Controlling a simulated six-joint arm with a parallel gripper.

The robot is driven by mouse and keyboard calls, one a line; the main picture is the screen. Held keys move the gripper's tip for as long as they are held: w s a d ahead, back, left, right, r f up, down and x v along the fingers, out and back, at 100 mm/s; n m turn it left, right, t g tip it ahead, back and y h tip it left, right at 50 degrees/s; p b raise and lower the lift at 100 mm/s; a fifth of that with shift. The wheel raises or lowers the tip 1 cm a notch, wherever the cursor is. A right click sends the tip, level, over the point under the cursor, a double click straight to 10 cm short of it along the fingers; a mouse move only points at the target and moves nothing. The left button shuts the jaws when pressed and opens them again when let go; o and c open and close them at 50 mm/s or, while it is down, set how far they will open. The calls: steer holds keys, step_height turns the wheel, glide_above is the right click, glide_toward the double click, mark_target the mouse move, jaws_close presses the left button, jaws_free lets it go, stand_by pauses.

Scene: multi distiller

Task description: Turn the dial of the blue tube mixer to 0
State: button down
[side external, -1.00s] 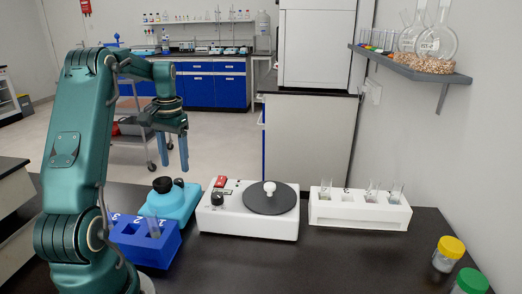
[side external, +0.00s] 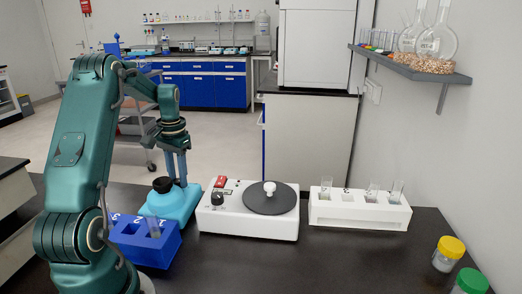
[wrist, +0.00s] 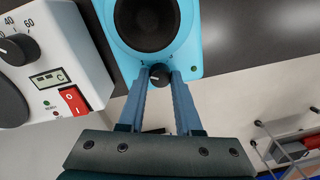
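The light blue tube mixer (side external: 183,205) stands on the black bench, with a black round cup (side external: 162,185) on top. In the wrist view the mixer (wrist: 190,58) is at the top, with its black cup (wrist: 147,20) and small black dial (wrist: 160,76) on the near edge. My gripper (wrist: 160,82) points at the dial, its two blue fingers apart, one on each side of it. I cannot tell whether they touch it. In the side view my gripper (side external: 176,180) is down at the mixer, and the dial is hidden.
A blue tube rack (side external: 145,250) stands close in front of the mixer. A white hotplate stirrer (side external: 250,222) is just to its right, also at left in the wrist view (wrist: 75,60). Farther right are a white tube rack (side external: 360,213) and a yellow-lidded jar (side external: 448,255).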

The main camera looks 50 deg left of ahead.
steer(key=shift+n, duration=2.8)
steer(key=c, duration=0.6)
jaws_free()
steer(key=shift+w+r, duration=0.15)
steer(key=shift+r, duration=2.45)
steer(key=shift+d, duration=0.1)
